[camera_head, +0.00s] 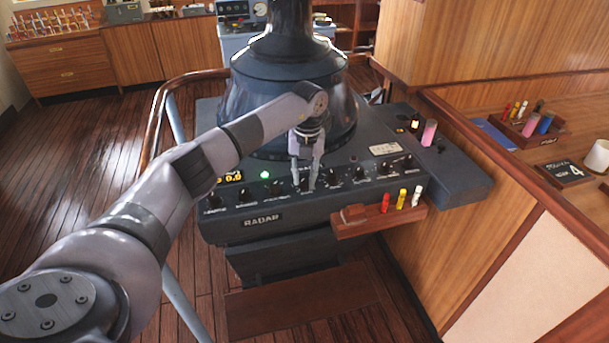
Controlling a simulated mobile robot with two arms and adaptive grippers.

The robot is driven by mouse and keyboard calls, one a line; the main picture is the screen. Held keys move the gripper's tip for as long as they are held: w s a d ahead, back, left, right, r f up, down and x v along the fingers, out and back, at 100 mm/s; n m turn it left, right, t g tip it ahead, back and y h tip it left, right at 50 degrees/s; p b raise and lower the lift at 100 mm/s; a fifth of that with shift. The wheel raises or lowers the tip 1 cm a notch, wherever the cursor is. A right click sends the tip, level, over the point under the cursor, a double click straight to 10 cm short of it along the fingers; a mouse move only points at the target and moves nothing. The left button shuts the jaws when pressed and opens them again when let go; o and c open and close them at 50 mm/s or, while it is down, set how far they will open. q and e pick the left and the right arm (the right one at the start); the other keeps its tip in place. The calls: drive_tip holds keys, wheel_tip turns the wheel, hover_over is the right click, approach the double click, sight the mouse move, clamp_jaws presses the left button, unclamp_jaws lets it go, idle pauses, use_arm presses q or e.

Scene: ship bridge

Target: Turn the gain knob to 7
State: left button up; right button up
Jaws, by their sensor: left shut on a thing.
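The radar console (230,225) stands ahead of me, with a row of black knobs along its sloped front panel and a RADAR plate below them. My left gripper (304,186) points down at the panel near the middle of the row. Its two fingers are shut on a black knob (304,182), which they partly hide. I cannot read the knob labels or scale numbers, so I cannot tell which knob is the gain knob or where it points. Other knobs show on both sides, such as one just to the right (331,182). My right gripper is not in view.
A small wooden rack (375,224) with red, yellow and white markers juts from the console's front right. A dark round housing (290,95) rises behind the panel. A wooden rail (155,125) curves at the left. A wooden counter (585,205) stands at the right.

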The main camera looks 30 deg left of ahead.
use_arm(q)
clamp_jaws()
